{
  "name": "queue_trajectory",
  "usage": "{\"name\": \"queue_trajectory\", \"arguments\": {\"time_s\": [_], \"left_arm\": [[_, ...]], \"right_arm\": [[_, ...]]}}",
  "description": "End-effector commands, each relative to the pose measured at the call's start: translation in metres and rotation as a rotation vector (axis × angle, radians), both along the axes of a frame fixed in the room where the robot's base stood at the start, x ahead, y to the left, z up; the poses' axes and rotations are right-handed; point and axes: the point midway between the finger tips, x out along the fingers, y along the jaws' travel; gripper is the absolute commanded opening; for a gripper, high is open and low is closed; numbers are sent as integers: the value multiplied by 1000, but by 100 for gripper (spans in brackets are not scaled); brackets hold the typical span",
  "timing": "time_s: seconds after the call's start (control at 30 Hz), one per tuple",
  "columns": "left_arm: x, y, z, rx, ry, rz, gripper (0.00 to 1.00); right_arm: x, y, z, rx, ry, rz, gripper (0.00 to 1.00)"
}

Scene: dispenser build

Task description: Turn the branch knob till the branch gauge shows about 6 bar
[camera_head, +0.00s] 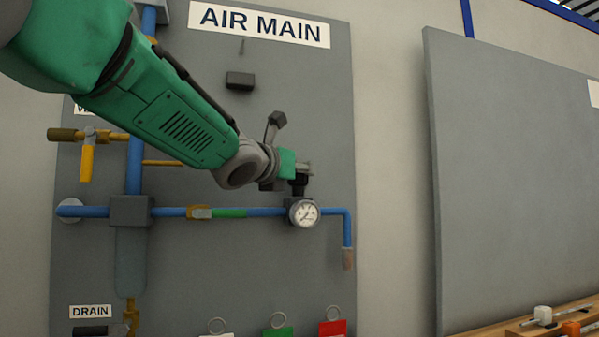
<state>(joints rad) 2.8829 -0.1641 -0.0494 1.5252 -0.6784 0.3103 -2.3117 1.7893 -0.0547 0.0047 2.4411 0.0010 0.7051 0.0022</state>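The branch gauge (305,213) is a small round white dial on the blue branch pipe (265,212), low in the middle of the grey panel. Its needle shows as a thin dark line, but the figures are too small to read. A black part that looks like the branch knob (299,188) stands just above the gauge. My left gripper (304,169) comes in from the upper left and sits right at the top of this knob. I cannot tell whether its fingers are closed on the knob; they are small and partly hidden. My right gripper is not in view.
The panel carries an AIR MAIN sign (260,22), a yellow-handled valve (87,160) at left and a DRAIN label (90,311) below. Several coloured tags, including a red one (332,328), hang at the bottom. A grey board (520,180) and wooden bench (520,326) are at right.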

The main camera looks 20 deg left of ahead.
Motion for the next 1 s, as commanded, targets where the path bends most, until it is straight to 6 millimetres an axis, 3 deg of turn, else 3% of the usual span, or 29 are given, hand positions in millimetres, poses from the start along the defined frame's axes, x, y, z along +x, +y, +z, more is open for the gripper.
{"name": "queue_trajectory", "arguments": {"time_s": [0.27,0.6,1.0], "left_arm": [[0,-1,3,-1,1,-84,2],[1,-1,2,0,3,-318,2],[0,-1,-1,0,2,-515,2]], "right_arm": [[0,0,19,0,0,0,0],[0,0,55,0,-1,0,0],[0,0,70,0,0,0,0]]}}
